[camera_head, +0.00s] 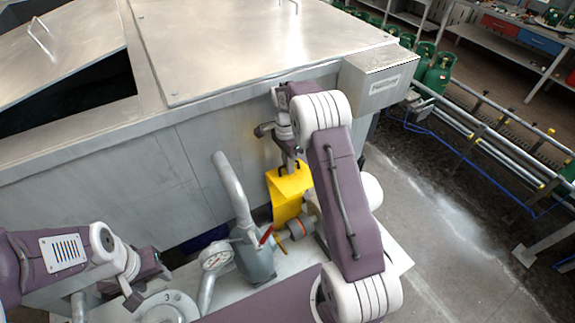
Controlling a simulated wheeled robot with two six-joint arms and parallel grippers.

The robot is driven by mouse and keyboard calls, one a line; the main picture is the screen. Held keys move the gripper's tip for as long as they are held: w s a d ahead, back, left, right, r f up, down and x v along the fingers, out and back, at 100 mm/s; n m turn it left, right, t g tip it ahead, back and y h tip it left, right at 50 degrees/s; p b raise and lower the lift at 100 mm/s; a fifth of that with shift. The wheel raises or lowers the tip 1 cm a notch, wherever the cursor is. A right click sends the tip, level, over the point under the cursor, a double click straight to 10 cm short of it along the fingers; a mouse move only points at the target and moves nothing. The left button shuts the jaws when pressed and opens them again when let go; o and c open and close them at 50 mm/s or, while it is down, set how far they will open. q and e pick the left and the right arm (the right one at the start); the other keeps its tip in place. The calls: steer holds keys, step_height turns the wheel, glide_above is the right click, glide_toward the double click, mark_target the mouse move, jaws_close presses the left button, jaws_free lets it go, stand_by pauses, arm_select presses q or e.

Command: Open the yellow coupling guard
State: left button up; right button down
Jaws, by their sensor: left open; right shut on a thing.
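The yellow coupling guard (287,196) stands steeply tilted against the side of the steel tank, with a dark handle near its top edge. My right gripper (290,167) is at that top edge and is shut on the guard by its handle; the arm hides part of the contact. Below the guard, a grey and brownish coupling (297,229) shows beside the pump, partly hidden by my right arm. My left gripper (145,290) is open and empty at the lower left, well away from the guard.
The steel tank (190,180) closes off the back. Green cylinders (438,74) and a conveyor (490,135) are at the right, past open floor.

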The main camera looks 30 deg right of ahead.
steer(key=shift+d+r, duration=0.1)
steer(key=shift+d, duration=0.05)
steer(key=c, duration=1.6)
jaws_free()
arm_select(q)
steer(key=shift+s+d+r, duration=0.1)
steer(key=shift+d, duration=0.2)
arm_select(e)
steer(key=shift+o, duration=0.4)
steer(key=shift+d, duration=0.2)
arm_select(q)
steer(key=shift+a, duration=0.1)
arm_select(e)
steer(key=shift+a+r+b, duration=0.1)
steer(key=shift+r+b, duration=0.25)
steer(key=shift+b, duration=0.05)
step_height(320, 180, up, 3)
steer(key=shift+w+f+b, duration=0.1)
steer(key=shift+b, duration=0.7)
arm_select(q)
step_height(320, 180, down, 7)
steer(key=b, duration=0.4)
steer(key=shift+b, duration=0.4)
arm_select(e)
steer(key=s+d+r, duration=0.6)
steer(key=s+r, duration=0.1)
steer(key=s, duration=0.3)
steer(key=shift+s+r, duration=0.15)
steer(key=shift+r, duration=0.1)
